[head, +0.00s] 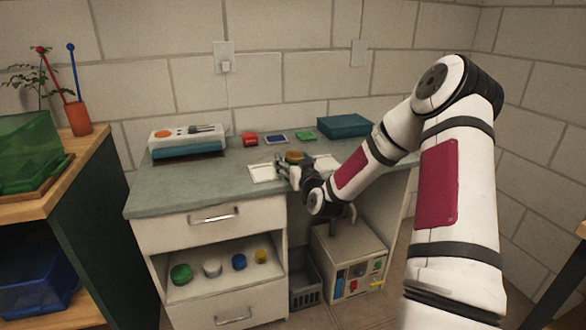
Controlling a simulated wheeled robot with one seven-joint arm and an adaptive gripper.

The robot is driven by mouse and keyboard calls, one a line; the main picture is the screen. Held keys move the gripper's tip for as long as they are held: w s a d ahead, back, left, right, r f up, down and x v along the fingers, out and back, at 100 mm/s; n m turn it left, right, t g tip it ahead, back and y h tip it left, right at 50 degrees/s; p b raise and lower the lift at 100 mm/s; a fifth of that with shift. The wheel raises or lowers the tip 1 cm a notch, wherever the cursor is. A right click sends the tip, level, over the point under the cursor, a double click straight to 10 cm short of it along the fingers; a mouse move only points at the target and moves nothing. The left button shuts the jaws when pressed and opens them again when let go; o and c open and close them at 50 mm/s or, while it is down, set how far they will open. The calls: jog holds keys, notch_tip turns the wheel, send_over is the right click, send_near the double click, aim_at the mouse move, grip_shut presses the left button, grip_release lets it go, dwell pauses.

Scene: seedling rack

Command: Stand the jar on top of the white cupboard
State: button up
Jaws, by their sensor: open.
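A small round jar-like thing with a brown-gold top (294,156) stands on the grey-green desk top (205,187), near its middle. My gripper (284,168) is open at the front of the desk, close to this thing and partly in front of its lower part. I cannot tell whether the fingers touch it or stand around it. A low white cupboard (327,254) stands on the floor under the desk's right part, with small coloured pieces on its front. My arm hides part of the space above it.
Round green (181,274), white, blue and yellow items sit in the desk's open compartment. A device on books (187,140), small coloured items and a teal box (344,126) stand at the desk's back. A grey basket (305,290) is beside the cupboard. A wooden shelf (80,160) stands left.

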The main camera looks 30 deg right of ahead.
jog(key=shift+w, duration=0.15)
jog(key=c, duration=1.5)
jog(key=shift+o, duration=0.2)
jog(key=shift+r, duration=0.1)
